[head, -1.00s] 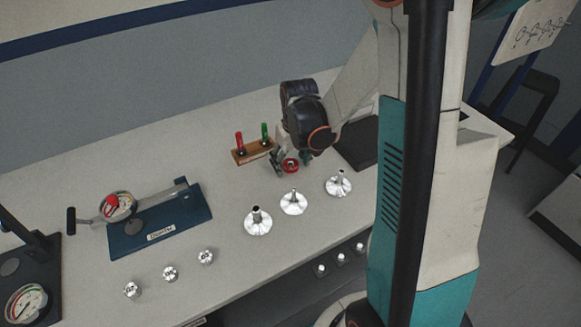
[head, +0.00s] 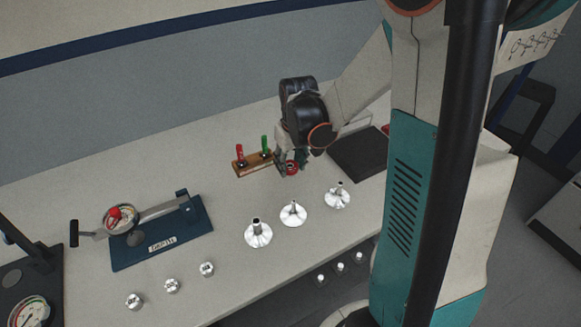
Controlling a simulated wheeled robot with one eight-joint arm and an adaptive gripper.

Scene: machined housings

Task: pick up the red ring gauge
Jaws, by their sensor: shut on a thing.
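The red ring gauge (head: 291,169) is a small red ring with a dark centre, low between the fingers of my gripper (head: 291,166). My gripper points down just right of the wooden block and is shut on the ring. The fingers hide part of the ring, and I cannot tell whether it touches the table.
A wooden block (head: 243,171) holds a red and a green handled plug. A dark mat (head: 358,158) lies to the right. Flanged metal housings (head: 294,213) stand in front. A blue gauge stand (head: 160,238) and several small metal parts (head: 171,286) are to the left.

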